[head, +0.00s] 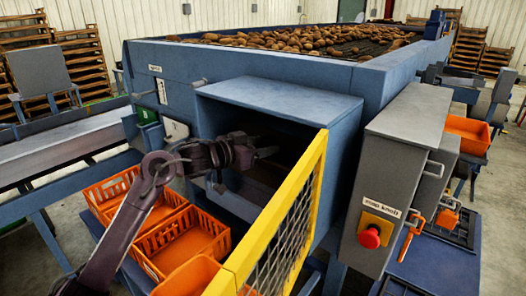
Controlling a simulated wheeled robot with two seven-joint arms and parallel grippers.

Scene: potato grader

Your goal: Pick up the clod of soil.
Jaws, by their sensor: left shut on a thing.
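My left gripper (262,153) reaches in from the left to the mouth of the blue box (290,98) on the front of the grader. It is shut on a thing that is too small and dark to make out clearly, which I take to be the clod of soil. No other clod stands out in the dark inside of the box. My right gripper is not in view.
A yellow mesh guard (262,232) stands open to the right of my left arm. Orange crates (182,238) sit below it. Potatoes (310,39) lie on the grader top. A grey control box with a red button (369,238) stands at right.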

